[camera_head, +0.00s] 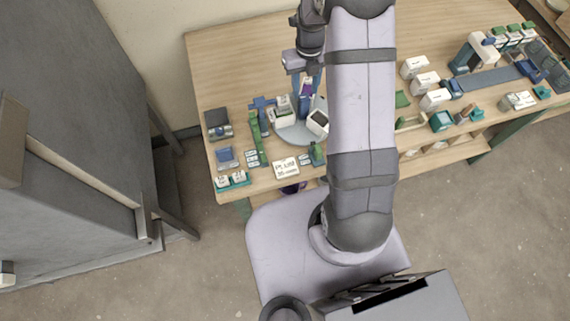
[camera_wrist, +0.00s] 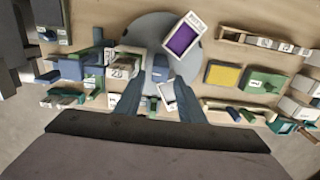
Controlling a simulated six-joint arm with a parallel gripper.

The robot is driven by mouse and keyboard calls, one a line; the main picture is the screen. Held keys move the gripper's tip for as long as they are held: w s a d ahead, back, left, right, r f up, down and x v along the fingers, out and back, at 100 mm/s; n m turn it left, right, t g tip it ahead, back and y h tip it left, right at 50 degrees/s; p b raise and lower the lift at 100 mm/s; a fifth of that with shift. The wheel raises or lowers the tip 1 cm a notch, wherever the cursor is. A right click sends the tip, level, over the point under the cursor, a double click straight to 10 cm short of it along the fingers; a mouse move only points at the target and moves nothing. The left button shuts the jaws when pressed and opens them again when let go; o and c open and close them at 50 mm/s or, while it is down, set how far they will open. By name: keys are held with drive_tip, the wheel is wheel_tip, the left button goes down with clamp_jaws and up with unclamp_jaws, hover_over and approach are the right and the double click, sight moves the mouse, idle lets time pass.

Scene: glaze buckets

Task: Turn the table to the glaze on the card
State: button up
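The round grey turntable (camera_head: 294,135) is on the wooden table, partly hidden by my arm; it also shows in the wrist view (camera_wrist: 135,35). A white container with a purple top (camera_wrist: 183,37) stands on its far right part. Other white containers (camera_head: 283,115) (camera_head: 318,122) are on or at the disc. A white card (camera_head: 286,168) lies in front; its text seems to read "PLUM" with a smaller line below. My gripper (camera_wrist: 157,88) is open above the turntable's near edge. A blue block (camera_wrist: 160,68) shows between the fingers; contact cannot be told.
Green and blue fixtures (camera_head: 257,138) stand left of the disc. A yellow-topped block (camera_wrist: 224,76) and a green block (camera_wrist: 263,82) lie to its right. White boxes (camera_head: 425,82) and a long blue-grey strip (camera_head: 487,79) are farther right. Bare tabletop lies behind, at the back left.

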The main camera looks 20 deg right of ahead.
sight(305, 97)
drive_tip(key=shift+f+b, duration=1)
drive_tip(key=shift+f, duration=0.75)
clamp_jaws()
drive_tip(key=n, duration=0.6)
drive_tip(key=shift+p, duration=0.4)
drive_tip(key=shift+n, duration=1)
